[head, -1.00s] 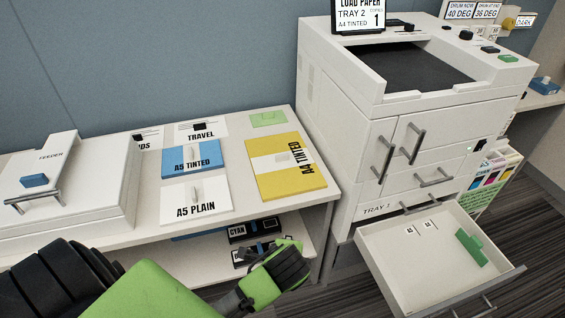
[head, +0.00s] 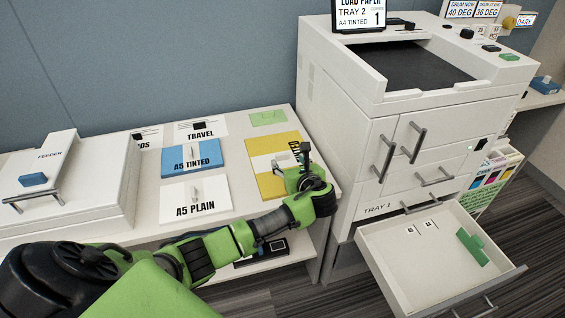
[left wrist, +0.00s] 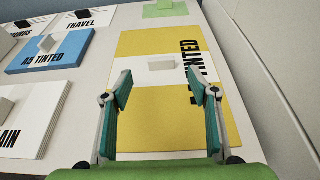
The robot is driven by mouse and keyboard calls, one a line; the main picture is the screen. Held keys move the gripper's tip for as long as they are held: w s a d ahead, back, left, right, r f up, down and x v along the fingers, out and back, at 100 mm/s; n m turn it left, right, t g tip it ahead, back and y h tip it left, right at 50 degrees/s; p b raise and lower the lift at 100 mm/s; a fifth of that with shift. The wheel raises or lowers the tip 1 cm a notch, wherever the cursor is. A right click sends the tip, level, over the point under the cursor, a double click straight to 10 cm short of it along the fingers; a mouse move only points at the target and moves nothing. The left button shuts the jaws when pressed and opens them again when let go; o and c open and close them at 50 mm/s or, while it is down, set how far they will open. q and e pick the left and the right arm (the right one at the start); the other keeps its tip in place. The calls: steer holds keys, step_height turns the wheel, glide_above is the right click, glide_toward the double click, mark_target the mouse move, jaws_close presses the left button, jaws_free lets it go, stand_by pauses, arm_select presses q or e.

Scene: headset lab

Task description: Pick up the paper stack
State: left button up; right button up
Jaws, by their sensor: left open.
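The yellow A4 TINTED paper stack (head: 262,163) lies flat on the white shelf, with a white band across it and a small pale grip block. In the left wrist view the A4 TINTED stack (left wrist: 150,135) fills the middle, its grip block (left wrist: 161,65) just beyond my fingertips. My left gripper (head: 292,165) is open and empty over the stack and hides part of its right side. The left wrist view shows its two teal fingers (left wrist: 160,90) spread apart. The printer screen reads LOAD PAPER, TRAY 2, A4 TINTED. My right gripper is not in view.
The blue A5 TINTED stack (head: 185,159) and white A5 PLAIN stack (head: 195,200) lie to the left. A light green card (head: 268,118) lies behind. The white printer (head: 360,130) stands close on the right, with an open drawer (head: 385,262) holding a green piece (head: 472,247).

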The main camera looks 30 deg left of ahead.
mark_target(283, 154)
arm_select(q)
steer(key=shift+x, duration=3.55)
steer(key=shift+w, duration=0.1)
steer(key=c, duration=1.4)
steer(key=shift+r, duration=0.15)
jaws_close()
